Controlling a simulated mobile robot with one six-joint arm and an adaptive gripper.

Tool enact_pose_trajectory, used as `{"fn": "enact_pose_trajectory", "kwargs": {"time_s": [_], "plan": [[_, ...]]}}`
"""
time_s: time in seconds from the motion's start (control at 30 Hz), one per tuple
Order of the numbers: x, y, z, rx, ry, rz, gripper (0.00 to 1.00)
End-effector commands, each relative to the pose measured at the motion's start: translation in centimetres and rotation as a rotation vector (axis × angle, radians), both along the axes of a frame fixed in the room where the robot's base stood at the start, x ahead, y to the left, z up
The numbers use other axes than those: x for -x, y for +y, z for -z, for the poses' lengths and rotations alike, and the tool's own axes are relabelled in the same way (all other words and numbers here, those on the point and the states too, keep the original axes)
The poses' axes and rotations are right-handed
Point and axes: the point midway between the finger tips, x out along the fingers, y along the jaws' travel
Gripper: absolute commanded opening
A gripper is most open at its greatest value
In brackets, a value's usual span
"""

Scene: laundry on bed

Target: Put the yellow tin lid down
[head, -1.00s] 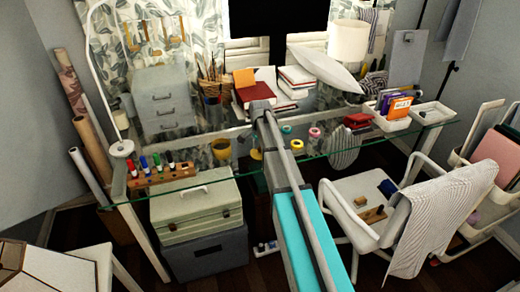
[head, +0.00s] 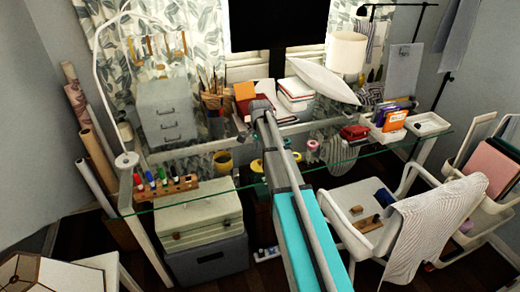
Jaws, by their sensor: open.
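A small yellow patch (head: 257,165), which looks like the tin lid, shows just left of my arm at the glass desk (head: 205,200). My arm hides part of it, and I cannot tell whether it lies flat on the glass. My gripper (head: 243,130) is at the far end of the arm, above the desk; only a small grey part shows beside the wrist. It is open. I see nothing held in it, though the fingertips are mostly hidden.
A marker rack (head: 165,193) is at the left front edge. Books (head: 297,90), tape rolls (head: 313,145) and a white tray (head: 428,124) are on the desk. A chair (head: 350,205) stands right.

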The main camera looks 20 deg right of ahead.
Motion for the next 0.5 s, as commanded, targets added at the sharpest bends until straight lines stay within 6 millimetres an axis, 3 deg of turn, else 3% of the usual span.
{"fn": "enact_pose_trajectory", "kwargs": {"time_s": [0.5], "plan": [[0.0,0.0,-4.2,0.0,0.0,0.0,0.63]]}}
